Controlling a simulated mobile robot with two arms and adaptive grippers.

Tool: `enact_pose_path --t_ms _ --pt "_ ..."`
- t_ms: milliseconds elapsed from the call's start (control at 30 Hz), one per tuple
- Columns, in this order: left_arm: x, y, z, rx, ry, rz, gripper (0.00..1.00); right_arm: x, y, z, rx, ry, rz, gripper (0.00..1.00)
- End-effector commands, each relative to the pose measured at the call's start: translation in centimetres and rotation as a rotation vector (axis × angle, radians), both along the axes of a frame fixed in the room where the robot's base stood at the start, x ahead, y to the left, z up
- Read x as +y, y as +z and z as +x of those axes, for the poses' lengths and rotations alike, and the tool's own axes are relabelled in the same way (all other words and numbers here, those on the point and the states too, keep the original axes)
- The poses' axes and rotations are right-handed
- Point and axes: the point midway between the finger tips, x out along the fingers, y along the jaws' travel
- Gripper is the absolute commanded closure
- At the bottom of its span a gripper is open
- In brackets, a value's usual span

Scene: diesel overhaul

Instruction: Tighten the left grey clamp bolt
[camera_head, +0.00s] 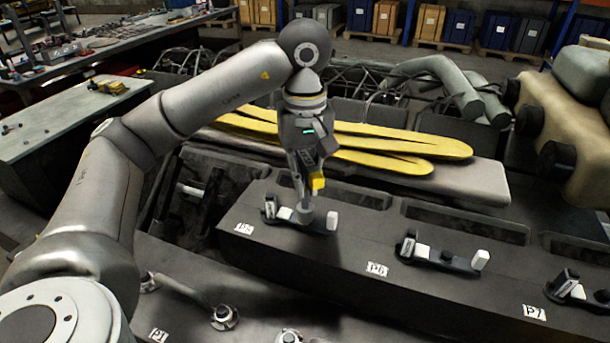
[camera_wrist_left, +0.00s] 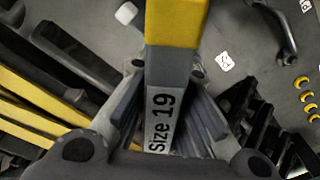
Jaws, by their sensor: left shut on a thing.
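My left gripper (camera_head: 306,172) is shut on a tool marked "Size 19" (camera_wrist_left: 162,115) with a yellow section (camera_wrist_left: 177,22). In the head view the tool's yellow part (camera_head: 318,182) shows at the fingers. The gripper and tool point down over the left clamp (camera_head: 322,226) on the dark engine cover. A grey rounded piece (camera_head: 305,215) sits at the clamp's middle, below the gripper; I cannot tell whether it is the bolt or the tool's end. The clamp has a white block (camera_head: 332,220) at its right end. My right gripper is not in view.
A middle clamp (camera_head: 432,257) and a right clamp (camera_head: 585,298) sit along the same dark cover (camera_head: 350,250). Thick grey pipes (camera_head: 450,85) stand at the back right. A bench (camera_head: 50,125) is at the left.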

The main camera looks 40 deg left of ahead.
Motion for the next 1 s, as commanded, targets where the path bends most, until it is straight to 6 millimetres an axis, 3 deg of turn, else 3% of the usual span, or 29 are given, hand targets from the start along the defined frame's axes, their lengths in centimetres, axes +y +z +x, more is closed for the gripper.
enact_pose_path --t_ms 333,633,867,1000 --pt "0.0 0.0 0.0 -0.001 -0.328 0.000 1.00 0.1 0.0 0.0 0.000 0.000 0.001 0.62" --pt "0.0 0.1 0.0 -0.002 -0.342 -0.001 1.00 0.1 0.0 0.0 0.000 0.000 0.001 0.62" --pt "0.0 1.8 0.0 -0.002 -0.341 -0.001 1.00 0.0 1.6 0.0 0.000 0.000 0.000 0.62" --pt "0.0 1.5 0.0 -0.001 -0.329 0.000 1.00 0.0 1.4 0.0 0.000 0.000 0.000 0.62"
